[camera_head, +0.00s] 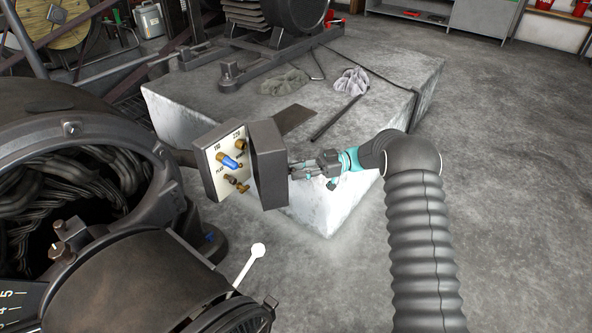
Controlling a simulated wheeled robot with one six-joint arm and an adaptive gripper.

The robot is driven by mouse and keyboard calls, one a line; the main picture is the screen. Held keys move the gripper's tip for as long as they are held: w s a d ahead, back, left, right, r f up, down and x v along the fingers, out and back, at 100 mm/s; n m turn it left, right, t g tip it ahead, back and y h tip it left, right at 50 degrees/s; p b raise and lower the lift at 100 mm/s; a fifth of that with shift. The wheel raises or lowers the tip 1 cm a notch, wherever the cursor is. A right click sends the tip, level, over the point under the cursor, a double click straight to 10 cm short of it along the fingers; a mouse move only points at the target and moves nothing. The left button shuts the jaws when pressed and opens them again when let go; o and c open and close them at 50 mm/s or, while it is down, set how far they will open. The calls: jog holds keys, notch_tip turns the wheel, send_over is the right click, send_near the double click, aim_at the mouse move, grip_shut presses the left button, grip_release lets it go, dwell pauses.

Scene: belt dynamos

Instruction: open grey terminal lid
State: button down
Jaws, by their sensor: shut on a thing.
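The grey terminal lid (268,164) stands swung out from its terminal box (208,186), so the box front is uncovered. The pale terminal plate (228,158) shows brass terminals, a blue piece (229,162) and printed marks. My gripper (297,170) is at the right side of the lid, its fingers shut on the lid's edge or a grip there. The exact contact is too small to make out. My arm reaches in from the lower right.
A large dark dynamo (90,190) with exposed windings fills the left. A white-knobbed lever (250,262) stands below the box. A concrete plinth (330,205) with rags (352,82) and rods lies behind. The floor to the right is clear.

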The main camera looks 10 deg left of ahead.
jog(key=shift+a, duration=0.1)
jog(key=c, duration=1)
grip_release()
jog(key=shift+s, duration=0.1)
jog(key=shift+o, duration=0.2)
jog(key=v, duration=1.2)
jog(key=shift+r, duration=0.1)
